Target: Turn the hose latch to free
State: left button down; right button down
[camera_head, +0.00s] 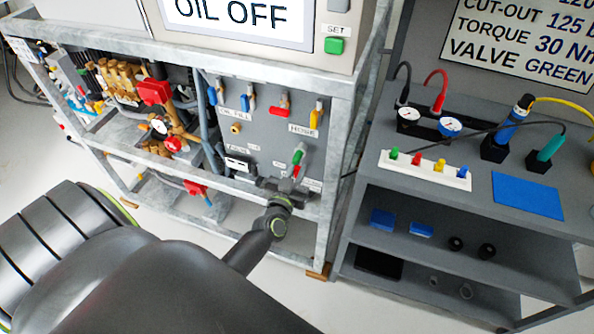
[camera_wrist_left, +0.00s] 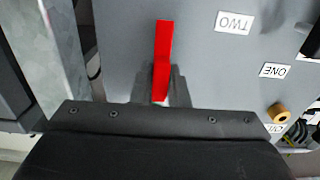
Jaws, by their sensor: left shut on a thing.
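My left gripper (camera_head: 290,182) is at the lower right of the grey panel (camera_head: 262,140) in the head view. In the left wrist view, the left gripper (camera_wrist_left: 160,88) is shut on a red handle (camera_wrist_left: 162,55), whose free end sticks out past the fingers. In the head view a small red part (camera_head: 296,171) and a green part (camera_head: 298,156) show just above the fingers. A HOSE label (camera_head: 303,129) is higher on the panel, with a yellow handle (camera_head: 315,116) above it. I cannot tell which handle is the hose latch. My right gripper is out of view.
Labels TWO (camera_wrist_left: 234,22) and ONE (camera_wrist_left: 275,71) and a brass fitting (camera_wrist_left: 277,113) are beside the red handle in the wrist view. A metal frame post (camera_head: 338,150) stands close to the right of the gripper. A grey shelf unit (camera_head: 400,225) stands beyond it.

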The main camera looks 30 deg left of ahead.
pick_arm(q)
jog(key=shift+n, duration=0.3)
jog(key=n, duration=0.7)
jog(key=shift+a+f+n, duration=0.1)
jog(key=shift+a+n, duration=0.05)
jog(key=shift+n, duration=0.15)
jog(key=n+b, duration=0.1)
jog(key=n, duration=0.4)
jog(key=shift+f, duration=0.1)
jog(key=n+b, duration=0.1)
jog(key=n, duration=0.3)
jog(key=shift+n, duration=0.3)
jog(key=c, duration=1.4)
grip_release()
jog(key=shift+c, duration=0.2)
